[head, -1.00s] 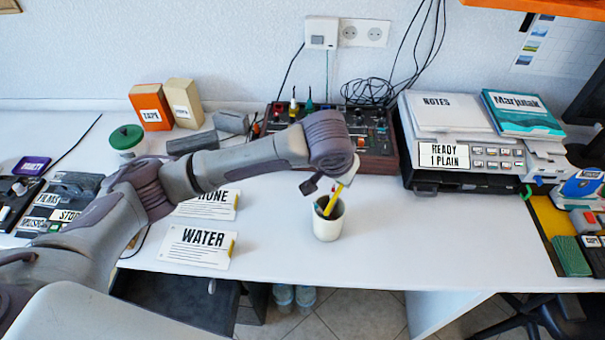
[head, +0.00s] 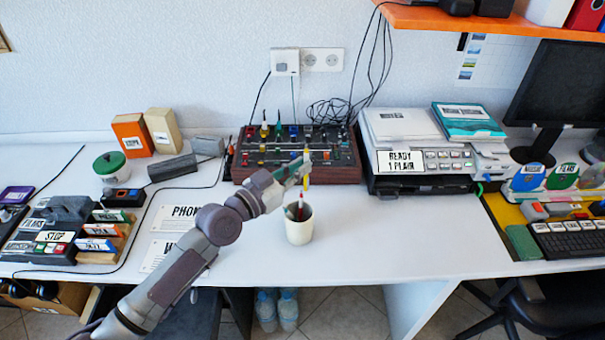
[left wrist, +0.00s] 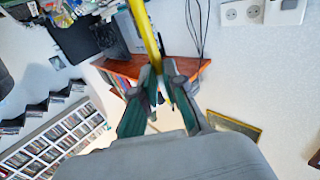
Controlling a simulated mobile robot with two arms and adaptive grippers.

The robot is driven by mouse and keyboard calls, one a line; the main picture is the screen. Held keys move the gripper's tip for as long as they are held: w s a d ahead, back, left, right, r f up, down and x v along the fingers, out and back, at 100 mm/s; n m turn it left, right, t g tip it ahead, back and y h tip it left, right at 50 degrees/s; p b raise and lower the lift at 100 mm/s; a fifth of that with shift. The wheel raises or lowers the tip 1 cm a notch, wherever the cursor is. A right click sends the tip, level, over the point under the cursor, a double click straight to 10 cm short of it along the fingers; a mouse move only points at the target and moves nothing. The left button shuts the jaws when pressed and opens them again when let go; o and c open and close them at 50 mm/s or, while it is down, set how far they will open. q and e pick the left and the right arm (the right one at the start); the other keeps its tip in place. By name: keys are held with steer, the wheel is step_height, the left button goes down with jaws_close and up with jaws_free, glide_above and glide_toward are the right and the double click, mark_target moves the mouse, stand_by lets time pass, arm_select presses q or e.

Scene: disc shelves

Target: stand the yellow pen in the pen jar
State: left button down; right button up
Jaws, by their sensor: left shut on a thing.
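The white pen jar (head: 299,231) stands upright on the desk. My left gripper (head: 299,172) is just above its mouth, shut on the yellow pen (head: 306,153). The pen is close to upright, its upper end sticking out above the fingers. Its lower part runs down toward the jar's mouth; I cannot tell how deep it reaches. Something red and a dark item show at the jar's opening. In the left wrist view the yellow pen (left wrist: 144,32) runs up from between the fingers (left wrist: 160,80). My right gripper is not in view.
A mixer-like panel (head: 345,172) with coloured knobs stands behind the jar. A printer (head: 425,182) with notes and a book on top is to the right. Label cards (head: 180,218) lie left of the jar. The desk right of the jar is clear.

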arm_select(q)
step_height(320, 180, down, 11)
steer(key=b, duration=1)
steer(key=shift+w, duration=0.15)
steer(key=c, duration=1.2)
jaws_free()
steer(key=v, duration=1.2)
steer(key=shift+r, duration=0.1)
